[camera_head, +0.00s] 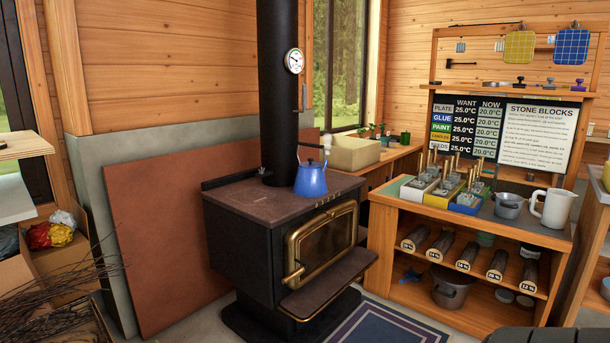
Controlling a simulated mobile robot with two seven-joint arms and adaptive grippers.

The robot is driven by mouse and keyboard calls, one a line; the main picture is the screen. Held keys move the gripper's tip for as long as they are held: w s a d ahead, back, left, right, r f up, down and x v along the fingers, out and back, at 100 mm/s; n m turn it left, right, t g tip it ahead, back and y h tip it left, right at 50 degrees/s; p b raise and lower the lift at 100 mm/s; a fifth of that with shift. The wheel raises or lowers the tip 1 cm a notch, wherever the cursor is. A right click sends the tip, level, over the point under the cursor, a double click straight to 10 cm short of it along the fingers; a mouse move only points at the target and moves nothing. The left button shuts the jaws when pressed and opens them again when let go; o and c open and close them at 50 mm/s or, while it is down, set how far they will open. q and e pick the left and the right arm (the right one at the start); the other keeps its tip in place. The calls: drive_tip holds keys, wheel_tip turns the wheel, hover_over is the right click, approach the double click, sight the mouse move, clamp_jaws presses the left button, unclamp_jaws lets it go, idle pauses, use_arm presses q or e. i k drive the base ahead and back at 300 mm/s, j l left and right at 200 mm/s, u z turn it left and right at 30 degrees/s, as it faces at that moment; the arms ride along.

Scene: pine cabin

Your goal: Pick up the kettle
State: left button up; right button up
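The blue kettle (310,180) stands upright on the top of the black wood stove (262,203), towards its back right, beside the black stovepipe. Its dark handle arches over the lid.
The black stovepipe (278,95) rises close to the kettle's left. A wooden bench (420,215) on the right holds blocks, a pot (508,206) and a white jug (553,208), with logs below. A dark striped rug (385,328) lies before the stove. The stove top's left part is bare.

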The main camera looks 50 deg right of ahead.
sight(309, 182)
drive_tip(key=l+u, duration=0.1)
drive_tip(key=l, duration=0.7)
drive_tip(key=k+l, duration=0.15)
drive_tip(key=l, duration=0.6)
drive_tip(key=l+u, duration=0.15)
drive_tip(key=l, duration=0.65)
drive_tip(key=k, duration=0.05)
